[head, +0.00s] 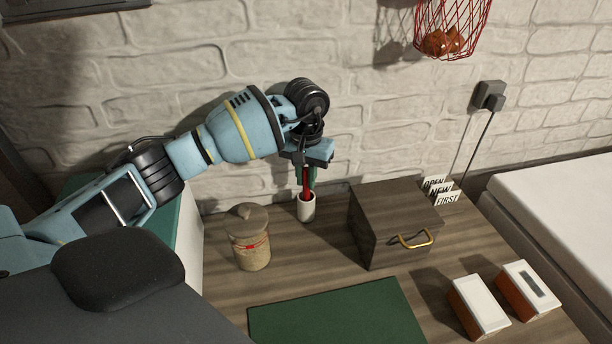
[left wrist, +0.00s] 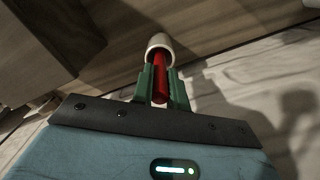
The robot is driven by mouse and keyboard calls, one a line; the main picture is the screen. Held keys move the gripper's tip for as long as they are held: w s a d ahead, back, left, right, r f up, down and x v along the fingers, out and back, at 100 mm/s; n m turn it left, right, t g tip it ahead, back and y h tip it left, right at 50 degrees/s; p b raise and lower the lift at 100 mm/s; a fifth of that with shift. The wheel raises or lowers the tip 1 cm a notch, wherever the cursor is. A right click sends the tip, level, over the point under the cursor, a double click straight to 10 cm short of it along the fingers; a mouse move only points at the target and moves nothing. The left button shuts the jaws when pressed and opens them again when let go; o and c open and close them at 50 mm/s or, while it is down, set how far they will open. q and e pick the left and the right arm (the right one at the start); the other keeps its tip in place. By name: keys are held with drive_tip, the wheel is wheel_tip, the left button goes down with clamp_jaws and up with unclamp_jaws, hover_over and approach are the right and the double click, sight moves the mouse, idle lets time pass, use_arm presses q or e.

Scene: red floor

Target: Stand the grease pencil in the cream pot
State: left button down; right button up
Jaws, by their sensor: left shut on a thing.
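The grease pencil (head: 306,182) is red and hangs upright in my left gripper (head: 308,178), whose green fingers are shut on it. The cream pot (head: 306,211) stands on the wooden counter near the wall, directly below the gripper. The pencil's lower end reaches the pot's mouth and appears to be inside it. In the left wrist view, the red pencil (left wrist: 160,77) runs from between the green fingers (left wrist: 161,88) into the opening of the pot (left wrist: 160,42). Its lower tip is hidden. My right gripper is not in view.
A lidded jar with a red tie (head: 250,245) stands left of the pot. A dark wooden box with a brass handle (head: 385,225) stands close on the right. A green mat (head: 340,318) lies in front. Two white-topped boxes (head: 480,305) stand front right. A red wire basket (head: 452,30) hangs above.

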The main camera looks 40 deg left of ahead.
use_arm(q)
drive_tip(key=shift+f, duration=0.15)
drive_tip(key=c, duration=1.4)
unclamp_jaws()
wheel_tip(320, 180, up, 12)
drive_tip(key=shift+r, duration=0.2)
drive_tip(key=shift+f, duration=0.1)
